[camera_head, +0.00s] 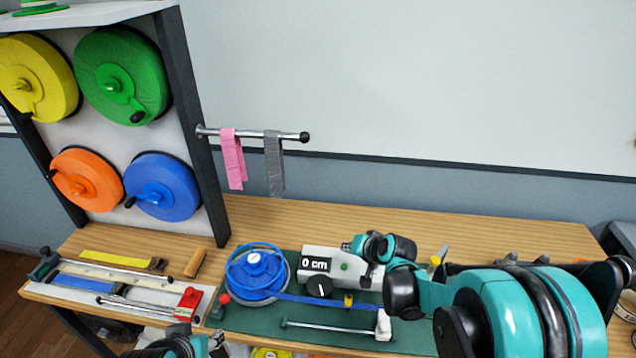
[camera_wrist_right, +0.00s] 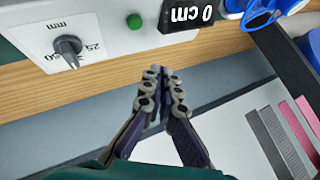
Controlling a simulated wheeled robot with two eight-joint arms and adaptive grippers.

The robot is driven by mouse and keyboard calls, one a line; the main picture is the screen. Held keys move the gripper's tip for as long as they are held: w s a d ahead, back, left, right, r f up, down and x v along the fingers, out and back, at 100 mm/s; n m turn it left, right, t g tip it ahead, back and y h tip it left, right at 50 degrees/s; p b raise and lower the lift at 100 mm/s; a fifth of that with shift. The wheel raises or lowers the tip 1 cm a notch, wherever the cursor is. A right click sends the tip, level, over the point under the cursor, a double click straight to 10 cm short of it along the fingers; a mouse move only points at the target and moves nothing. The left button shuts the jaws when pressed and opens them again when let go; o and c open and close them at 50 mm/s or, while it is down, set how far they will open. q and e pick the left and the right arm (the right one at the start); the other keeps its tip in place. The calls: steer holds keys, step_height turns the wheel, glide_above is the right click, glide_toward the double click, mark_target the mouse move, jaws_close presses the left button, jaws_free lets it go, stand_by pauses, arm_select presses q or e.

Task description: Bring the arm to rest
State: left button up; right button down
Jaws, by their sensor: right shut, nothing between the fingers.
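My right arm (camera_head: 520,310) comes in from the right over the bench in the head view. Its wrist hangs over the back right of the green mat, close to the white box with the "0 cm" display (camera_head: 315,264). In the wrist view my right gripper (camera_wrist_right: 161,82) is shut and empty, its fingertips together in front of the bench edge and wall. The fingertips are hard to make out in the head view. A teal and black part of my left arm (camera_head: 178,345) shows at the bottom edge; its fingers are not seen.
A blue strap reel (camera_head: 255,270) sits on the green mat (camera_head: 245,318), its strap running right. A metal rod (camera_head: 330,327) lies in front. A rail (camera_head: 255,133) holds a pink strap (camera_head: 232,160) and a grey strap (camera_head: 274,165). A spool rack (camera_head: 210,150) stands left.

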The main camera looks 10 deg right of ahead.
steer(key=shift+s, duration=0.1)
steer(key=s+r+n+g+h+b, duration=0.1)
steer(key=s+r+n+h+b, duration=0.2)
steer(key=s, duration=2.2)
steer(key=shift+n+g+b, duration=0.3)
steer(key=shift+n+b, duration=0.3)
steer(key=shift+n, duration=0.4)
